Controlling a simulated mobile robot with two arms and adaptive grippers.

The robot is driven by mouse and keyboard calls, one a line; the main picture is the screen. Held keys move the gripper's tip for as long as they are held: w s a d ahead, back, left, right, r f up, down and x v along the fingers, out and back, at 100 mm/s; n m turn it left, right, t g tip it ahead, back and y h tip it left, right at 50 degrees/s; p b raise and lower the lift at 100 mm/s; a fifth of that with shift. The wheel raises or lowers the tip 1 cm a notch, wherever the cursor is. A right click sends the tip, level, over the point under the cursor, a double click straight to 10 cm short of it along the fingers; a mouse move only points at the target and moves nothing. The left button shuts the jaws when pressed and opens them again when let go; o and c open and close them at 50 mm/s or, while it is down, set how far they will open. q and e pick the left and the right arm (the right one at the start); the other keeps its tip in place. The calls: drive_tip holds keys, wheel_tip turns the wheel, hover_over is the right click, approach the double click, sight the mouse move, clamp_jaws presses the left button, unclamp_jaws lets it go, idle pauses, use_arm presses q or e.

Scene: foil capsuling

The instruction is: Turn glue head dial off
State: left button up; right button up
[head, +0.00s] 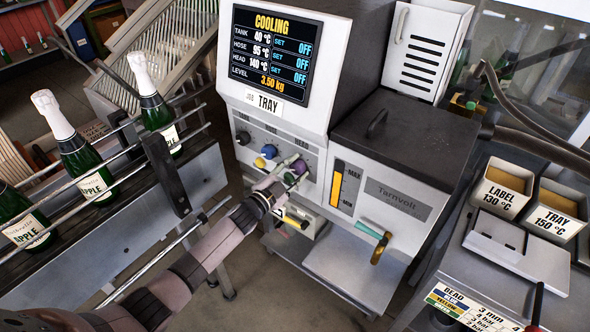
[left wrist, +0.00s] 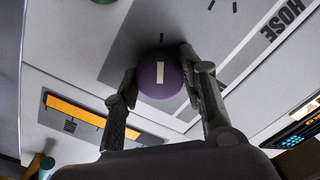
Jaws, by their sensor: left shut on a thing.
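The glue head dial is a purple knob (head: 300,166) on the sloping front panel of the glue machine (head: 345,175), at the right end of the dial row. My left gripper (head: 291,175) is shut on this knob. In the left wrist view the purple knob (left wrist: 165,92) sits between the two dark fingers (left wrist: 159,84), one on each side, with its white mark visible. The machine's screen (head: 270,52) reads COOLING, head 140 °C, and tank, hose and head are all set OFF. My right gripper is not in view.
A blue knob (head: 269,151) and a dark knob (head: 243,137) sit left of the purple one, with a yellow knob close by. A brass tap with a teal handle (head: 370,231) sticks out lower right. Green bottles (head: 85,165) stand in a railed conveyor at left.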

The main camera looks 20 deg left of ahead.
use_arm(q)
drive_tip(key=o, duration=1.2)
drive_tip(key=shift+c, duration=0.2)
drive_tip(key=shift+s, duration=0.1)
drive_tip(key=v, duration=1.1)
drive_tip(key=shift+s+a, duration=0.15)
drive_tip(key=shift+s, duration=0.25)
